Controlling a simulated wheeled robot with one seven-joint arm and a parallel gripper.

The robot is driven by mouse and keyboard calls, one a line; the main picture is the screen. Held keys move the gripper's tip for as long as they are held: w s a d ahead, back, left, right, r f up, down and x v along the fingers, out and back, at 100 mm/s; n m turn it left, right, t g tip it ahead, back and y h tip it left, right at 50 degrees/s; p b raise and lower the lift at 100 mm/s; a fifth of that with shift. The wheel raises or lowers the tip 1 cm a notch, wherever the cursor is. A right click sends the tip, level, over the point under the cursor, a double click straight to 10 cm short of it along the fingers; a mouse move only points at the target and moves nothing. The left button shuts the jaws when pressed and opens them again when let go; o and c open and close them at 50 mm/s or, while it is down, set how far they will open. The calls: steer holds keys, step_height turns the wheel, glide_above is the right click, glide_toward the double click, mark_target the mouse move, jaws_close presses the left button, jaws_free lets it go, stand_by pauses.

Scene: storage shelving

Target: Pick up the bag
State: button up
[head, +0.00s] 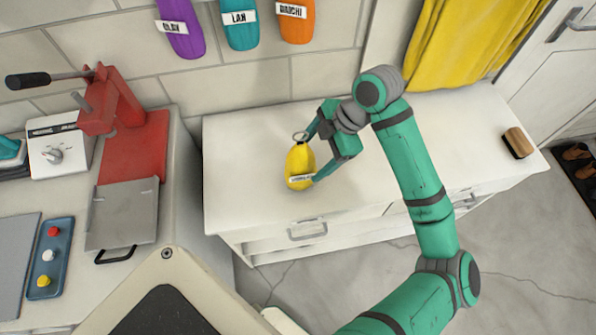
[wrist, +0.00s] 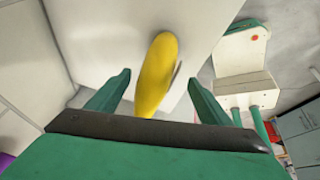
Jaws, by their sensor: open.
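The bag (head: 300,168) is a small yellow pouch with a ring at its top and a white label near its lower end. It rests on the white cabinet top (head: 245,135), near its left part. My gripper (head: 314,152) is open beside the bag, with one fingertip near the ring and the other near the label. In the wrist view the bag (wrist: 158,72) lies between the two open green fingers, with gaps on both sides.
Purple (head: 180,28), teal (head: 239,24) and orange (head: 296,20) labelled bags hang on the wall behind. A brush (head: 518,142) lies at the cabinet's right end. A red press (head: 130,140) stands on the left counter.

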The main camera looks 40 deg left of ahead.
mark_target(301, 168)
steer(key=shift+x, duration=3.3)
steer(key=shift+s+a, duration=0.1)
steer(key=shift+s, duration=0.05)
steer(key=c, duration=1.5)
